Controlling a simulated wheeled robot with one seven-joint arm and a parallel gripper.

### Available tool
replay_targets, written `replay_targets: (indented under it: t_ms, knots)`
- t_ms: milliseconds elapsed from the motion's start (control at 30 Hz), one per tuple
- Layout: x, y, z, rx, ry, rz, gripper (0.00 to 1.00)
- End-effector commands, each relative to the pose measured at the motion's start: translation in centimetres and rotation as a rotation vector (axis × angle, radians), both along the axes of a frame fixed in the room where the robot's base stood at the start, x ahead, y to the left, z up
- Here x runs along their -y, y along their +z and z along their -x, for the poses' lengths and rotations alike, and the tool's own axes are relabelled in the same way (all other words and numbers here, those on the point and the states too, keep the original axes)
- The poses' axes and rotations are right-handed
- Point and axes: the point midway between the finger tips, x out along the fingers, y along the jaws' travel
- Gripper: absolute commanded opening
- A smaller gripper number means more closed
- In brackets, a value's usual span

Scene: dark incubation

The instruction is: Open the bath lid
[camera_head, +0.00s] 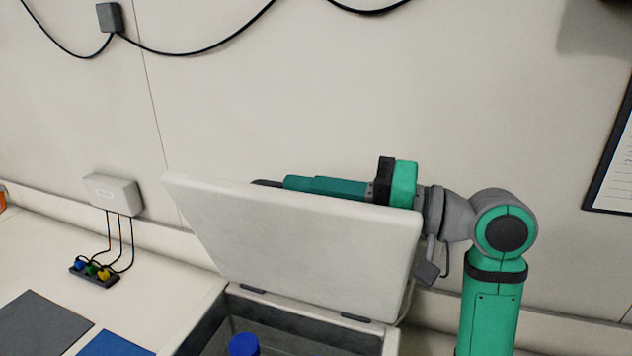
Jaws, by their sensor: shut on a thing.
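The bath lid (295,240) is a pale flat panel, raised on its hinges and standing nearly upright, leaning back a little. The bath (388,342) below it is open at the top, and its grey inside shows at the bottom edge of the view. My gripper (268,183) is at the lid's upper edge, on the far side, with the green and black wrist to the right. It is shut on the lid; the lid hides most of the fingers and the exact contact.
A blue cap (243,345) shows inside the bath. On the counter to the left are a socket strip (95,272) with plugs, a grey mat (42,328) and a blue mat (113,345). A white box (113,194) is on the wall behind.

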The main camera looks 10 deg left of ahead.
Motion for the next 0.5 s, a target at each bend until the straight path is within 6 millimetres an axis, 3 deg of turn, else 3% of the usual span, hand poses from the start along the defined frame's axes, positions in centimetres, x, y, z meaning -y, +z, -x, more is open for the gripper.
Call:
replay_targets:
  t_ms: [500]
  knots:
    - [-0.05,-0.43,0.96,0.068,-0.004,0.014,0.00]
